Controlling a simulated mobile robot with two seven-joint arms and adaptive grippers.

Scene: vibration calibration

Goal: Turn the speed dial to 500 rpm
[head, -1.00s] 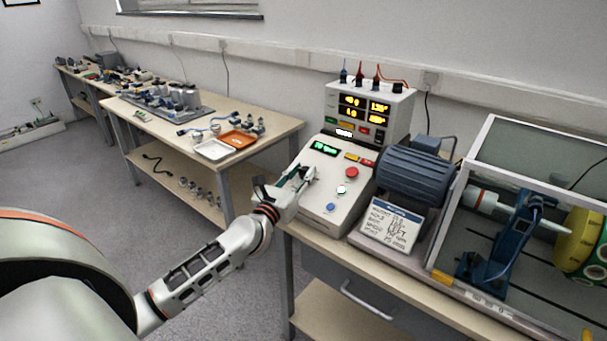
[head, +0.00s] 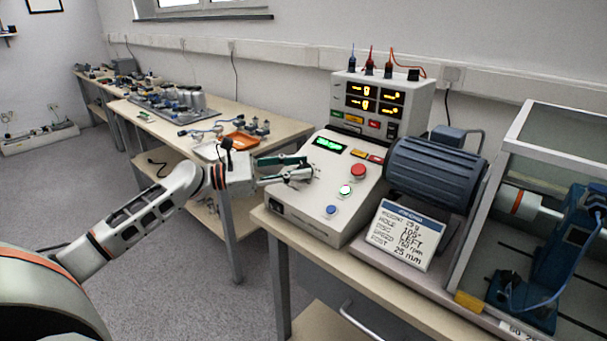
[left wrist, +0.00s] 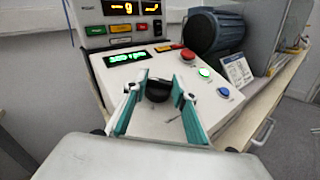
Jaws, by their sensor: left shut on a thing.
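The speed dial (left wrist: 158,91) is a black round knob on the sloped face of the white control console (head: 302,203). In the left wrist view it sits between the two teal-lined fingers of my left gripper (left wrist: 157,92), which is shut on it. In the head view the left gripper (head: 301,173) reaches the console from the left and hides most of the dial. The green display (head: 329,144) above the dial is lit; it also shows in the left wrist view (left wrist: 128,57), its digits too blurred to read surely. My right gripper is in neither view.
A red button (head: 358,170), a green button (head: 345,190) and a blue button (head: 331,210) lie right of the dial. An amber-lit meter box (head: 421,100) stands behind. A motor (head: 434,172) and a written card (head: 405,234) are to the right.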

